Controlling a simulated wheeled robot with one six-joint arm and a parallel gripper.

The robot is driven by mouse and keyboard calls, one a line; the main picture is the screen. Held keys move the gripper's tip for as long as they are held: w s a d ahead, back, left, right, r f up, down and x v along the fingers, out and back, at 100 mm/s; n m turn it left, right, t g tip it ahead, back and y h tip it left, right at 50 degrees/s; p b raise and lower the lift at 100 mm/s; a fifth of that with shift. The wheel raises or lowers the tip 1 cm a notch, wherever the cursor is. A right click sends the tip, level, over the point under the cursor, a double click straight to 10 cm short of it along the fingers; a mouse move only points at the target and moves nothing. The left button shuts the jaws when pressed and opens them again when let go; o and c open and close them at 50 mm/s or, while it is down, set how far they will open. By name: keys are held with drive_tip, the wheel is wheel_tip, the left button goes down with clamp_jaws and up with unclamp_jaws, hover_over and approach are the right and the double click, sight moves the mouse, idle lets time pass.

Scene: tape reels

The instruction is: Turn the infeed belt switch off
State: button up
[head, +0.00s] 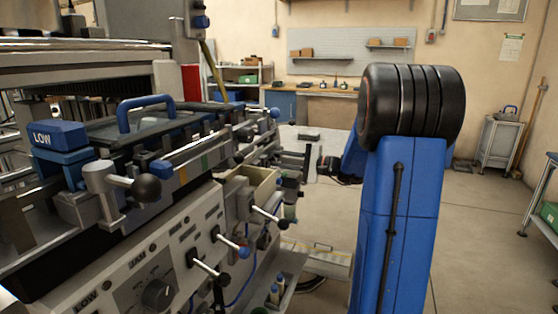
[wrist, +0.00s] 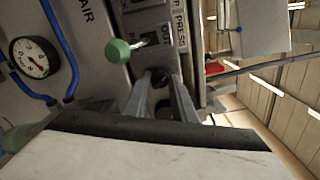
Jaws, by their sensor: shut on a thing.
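My gripper (wrist: 166,82) is shut on a small dark switch lever (wrist: 159,76) at the grey control panel in the wrist view. The fingers hide most of the lever, and its on or off position cannot be told. A green-knobbed lever (wrist: 119,51) sits beside the fingers, close to a label reading OUT. I cannot read a label naming the infeed belt. In the head view my gripper (head: 308,163) reaches left to the machine's end face, where its fingertips are too small to make out.
The machine (head: 125,240) fills the left, with several levers sticking out, including a blue-tipped one (head: 244,252) and a black knob (head: 147,187). In the wrist view a pressure gauge (wrist: 34,57) and blue tubing lie to the left. The floor (head: 480,240) at right is open.

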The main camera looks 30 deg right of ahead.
drive_tip(key=shift+f, duration=0.1)
drive_tip(key=o, duration=1.1)
drive_tip(key=shift+c, duration=0.2)
drive_tip(key=shift+s, duration=0.1)
drive_tip(key=v, duration=1.7)
drive_tip(key=shift+s+d, duration=0.15)
drive_tip(key=shift+d, duration=0.05)
